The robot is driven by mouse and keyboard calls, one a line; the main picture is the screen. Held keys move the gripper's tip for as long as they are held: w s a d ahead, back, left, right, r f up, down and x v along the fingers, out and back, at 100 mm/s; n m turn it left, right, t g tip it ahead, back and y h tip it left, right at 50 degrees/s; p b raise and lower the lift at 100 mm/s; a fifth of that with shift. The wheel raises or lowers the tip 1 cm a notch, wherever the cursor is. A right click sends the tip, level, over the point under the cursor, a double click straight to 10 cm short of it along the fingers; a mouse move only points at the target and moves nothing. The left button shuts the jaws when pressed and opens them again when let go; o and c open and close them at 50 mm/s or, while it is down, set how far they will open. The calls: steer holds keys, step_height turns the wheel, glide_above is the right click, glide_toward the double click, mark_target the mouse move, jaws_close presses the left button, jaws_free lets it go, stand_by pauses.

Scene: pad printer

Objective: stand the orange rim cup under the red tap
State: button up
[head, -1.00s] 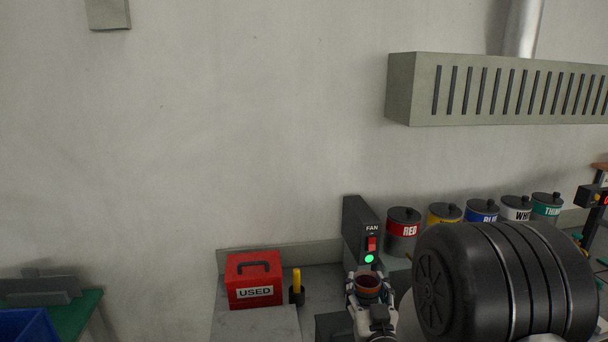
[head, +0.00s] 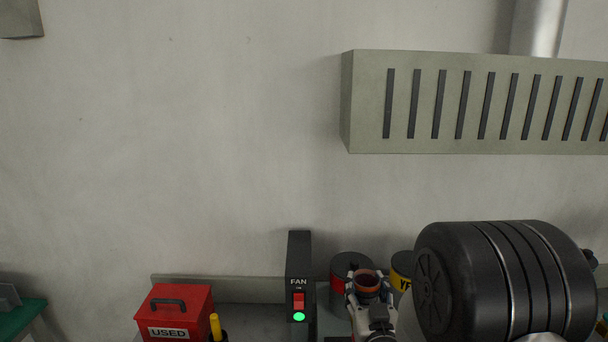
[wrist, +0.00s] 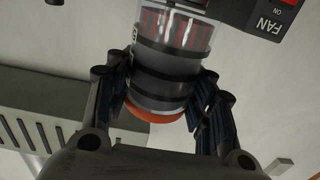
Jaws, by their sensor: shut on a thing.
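The orange rim cup (head: 367,281) is upright in my gripper (head: 369,290), low in the head view, with its open mouth showing. In the wrist view, its orange rim (wrist: 155,116) shows between the two fingers of my gripper (wrist: 165,100), which are shut on the cup's sides. The red-labelled tin (head: 341,270) stands behind and slightly left of the cup in the head view, partly covered by it. I cannot make out a red tap there; the cup and gripper hide the tin's lower front.
The black fan switch box (head: 299,280) with a green light stands just left of the gripper. The red USED box (head: 173,314) is farther left, beside a yellow-handled tool (head: 216,327). A yellow-labelled tin (head: 402,272) is to the right. A slatted vent hood (head: 470,103) hangs above.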

steer(key=shift+w+d, duration=0.1)
steer(key=shift+s+a, duration=0.2)
steer(key=shift+a, duration=0.1)
steer(key=shift+d+f+b, duration=0.1)
steer(key=shift+f+b, duration=0.8)
steer(key=shift+b, duration=0.05)
steer(key=shift+w+r, duration=0.1)
steer(key=shift+r, duration=0.05)
steer(key=shift+d, duration=0.15)
